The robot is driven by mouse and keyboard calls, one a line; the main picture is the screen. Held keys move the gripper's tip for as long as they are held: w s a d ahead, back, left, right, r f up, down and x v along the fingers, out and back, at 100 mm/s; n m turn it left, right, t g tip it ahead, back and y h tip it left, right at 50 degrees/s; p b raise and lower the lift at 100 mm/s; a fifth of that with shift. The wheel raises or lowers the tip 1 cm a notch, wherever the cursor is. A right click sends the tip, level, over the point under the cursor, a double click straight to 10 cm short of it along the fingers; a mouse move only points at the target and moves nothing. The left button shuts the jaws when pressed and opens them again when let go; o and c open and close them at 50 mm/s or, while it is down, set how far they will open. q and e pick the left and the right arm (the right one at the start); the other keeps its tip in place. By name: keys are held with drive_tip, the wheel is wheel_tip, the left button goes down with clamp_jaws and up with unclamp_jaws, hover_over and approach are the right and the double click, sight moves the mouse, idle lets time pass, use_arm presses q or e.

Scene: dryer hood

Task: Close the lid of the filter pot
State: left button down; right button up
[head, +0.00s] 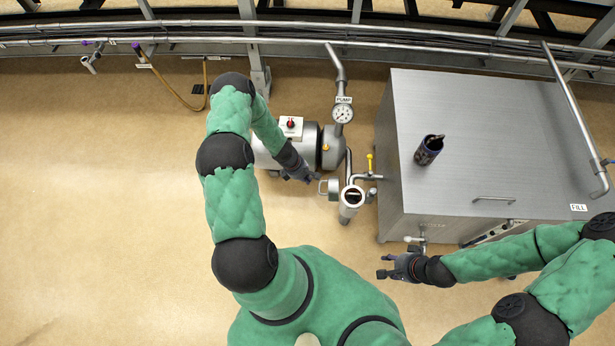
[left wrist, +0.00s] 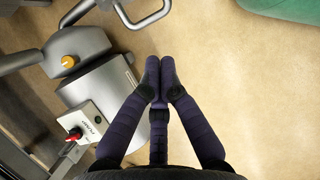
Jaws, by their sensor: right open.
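The filter pot (head: 350,208) is a small upright metal cylinder, its dark mouth uncovered. Its round grey lid (head: 334,190) stands swung open at the pot's left side. A loop handle (head: 322,187) sticks out left from the lid; a grey loop at the top of the left wrist view (left wrist: 146,17) appears to be this handle. My left gripper (head: 312,179) is just left of and behind the handle, apparently apart from it. Its fingertips (left wrist: 160,75) meet with nothing between them. My right gripper (head: 384,266) is open and empty, in front of the pot and to its right.
The pump (head: 300,140) with a gauge (head: 343,113) and red switch (left wrist: 74,133) lies behind the pot. A pipe with a yellow valve handle (head: 370,163) runs beside it. Floor at left is clear.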

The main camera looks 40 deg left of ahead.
sight(329, 189)
use_arm(q)
drive_tip(key=w+d+f+b, duration=0.2)
drive_tip(key=d+f, duration=0.1)
drive_tip(key=w+d+f, duration=0.1)
drive_tip(key=d, duration=0.1)
drive_tip(key=shift+f+b, duration=0.35)
drive_tip(key=shift+b, duration=0.05)
use_arm(e)
wheel_tip(329, 189, down, 3)
drive_tip(key=shift+f, duration=0.15)
use_arm(q)
drive_tip(key=shift+d+r, duration=0.1)
use_arm(e)
drive_tip(key=shift+w, duration=0.1)
use_arm(q)
drive_tip(key=shift+w+d+r+g+y+p, duration=0.2)
drive_tip(key=shift+g+y+p, duration=0.1)
drive_tip(key=shift+y+p, duration=0.25)
use_arm(e)
drive_tip(key=shift+w+r, duration=0.5)
drive_tip(key=shift+r, duration=0.05)
